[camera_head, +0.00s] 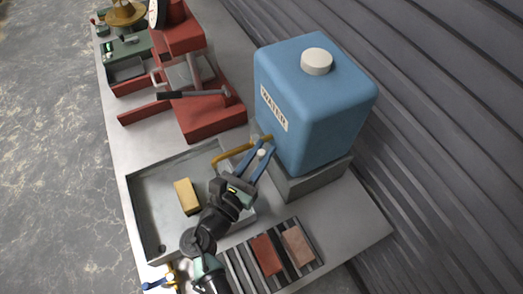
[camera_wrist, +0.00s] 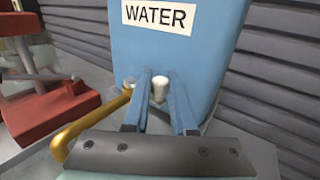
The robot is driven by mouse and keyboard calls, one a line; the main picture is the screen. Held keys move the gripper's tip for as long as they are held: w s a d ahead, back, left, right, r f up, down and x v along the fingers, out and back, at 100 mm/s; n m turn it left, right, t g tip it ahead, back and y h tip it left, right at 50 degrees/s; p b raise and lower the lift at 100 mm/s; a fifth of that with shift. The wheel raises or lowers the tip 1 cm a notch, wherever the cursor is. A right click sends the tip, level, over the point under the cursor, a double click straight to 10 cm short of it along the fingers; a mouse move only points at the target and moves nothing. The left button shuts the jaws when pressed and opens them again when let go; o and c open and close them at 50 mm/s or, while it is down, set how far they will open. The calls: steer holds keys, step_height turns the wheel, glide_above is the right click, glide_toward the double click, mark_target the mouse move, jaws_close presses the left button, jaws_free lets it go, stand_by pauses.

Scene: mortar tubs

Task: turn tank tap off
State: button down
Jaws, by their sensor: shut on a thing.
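The blue water tank (camera_head: 315,105) with a white cap and a WATER label stands on a grey block. It also fills the upper middle of the wrist view (camera_wrist: 180,45). Its brass spout (camera_head: 232,153) comes out low on the front and curves left over the basin; it shows in the wrist view (camera_wrist: 88,125). A small white tap handle (camera_wrist: 160,88) sits at the tank's front. My gripper (camera_head: 265,145) reaches it from the front, its two blue fingers on either side, shut on the handle. The fingers hide part of the tap body.
A shallow grey basin (camera_head: 150,200) with a yellow block (camera_head: 187,197) lies left of my arm. A slatted rack with a red brick (camera_head: 267,255) and a pink brick (camera_head: 298,245) is in front. A red machine (camera_head: 205,110) stands left; a corrugated wall (camera_head: 430,110) rises behind.

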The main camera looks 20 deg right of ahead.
steer(key=shift+r, duration=0.1)
steer(key=shift+s+d+n+t+y+p, duration=0.15)
steer(key=shift+d+n+t+y+p, duration=0.15)
steer(key=shift+n+t+y+p, duration=0.35)
steer(key=shift+d+n+t+y, duration=0.3)
steer(key=shift+n+t+y, duration=0.35)
steer(key=shift+t+y, duration=0.15)
steer(key=c, duration=0.7)
jaws_free()
steer(key=shift+h, duration=0.35)
